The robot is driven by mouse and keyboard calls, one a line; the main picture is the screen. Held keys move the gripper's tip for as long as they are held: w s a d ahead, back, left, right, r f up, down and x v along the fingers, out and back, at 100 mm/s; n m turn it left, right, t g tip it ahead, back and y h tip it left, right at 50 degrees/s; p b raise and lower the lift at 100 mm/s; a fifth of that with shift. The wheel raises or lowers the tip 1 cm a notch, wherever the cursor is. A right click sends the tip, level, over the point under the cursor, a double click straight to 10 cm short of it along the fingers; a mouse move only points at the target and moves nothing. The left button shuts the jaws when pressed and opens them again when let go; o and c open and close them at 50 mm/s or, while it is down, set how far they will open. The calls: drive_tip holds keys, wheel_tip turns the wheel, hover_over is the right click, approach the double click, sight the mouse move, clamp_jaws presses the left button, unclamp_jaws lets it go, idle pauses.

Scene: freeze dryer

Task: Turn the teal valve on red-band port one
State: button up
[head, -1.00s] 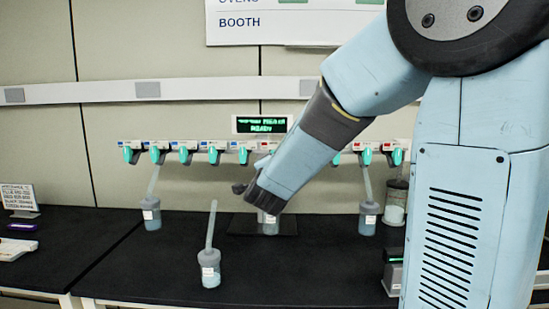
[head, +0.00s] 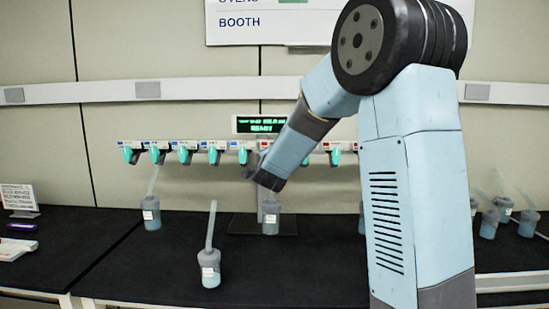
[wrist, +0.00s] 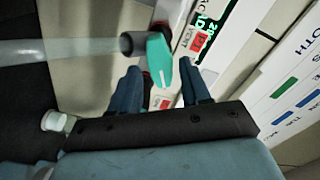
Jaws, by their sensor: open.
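A row of teal valves hangs under the manifold at the back, with blue bands on the left ports and red bands (head: 335,145) further right. My gripper (head: 252,173) is at the row's middle, below the green display (head: 261,125), and partly hides the valves there. In the wrist view, one teal valve (wrist: 160,60) stands just beyond my open fingers (wrist: 159,88), in line with the gap. Red labels (wrist: 166,103) show beside it. No grip on it shows. A dark tube end (wrist: 130,43) sits against this valve. I cannot read its port number.
A flask (head: 270,218) stands below my gripper. Other flasks stand at left (head: 151,214), at front (head: 210,270) and at right (head: 489,223). My arm hides the right part of the manifold. The black bench (head: 120,270) is mostly clear at front left.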

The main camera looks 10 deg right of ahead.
clamp_jaws()
idle(0.5)
drive_tip(key=shift+f, duration=0.1)
drive_tip(key=n, duration=0.5)
drive_tip(key=shift+n, duration=0.3)
drive_tip(key=n, duration=0.6)
drive_tip(key=shift+w+a, duration=0.1)
drive_tip(key=shift+a, duration=0.05)
idle(0.4)
unclamp_jaws()
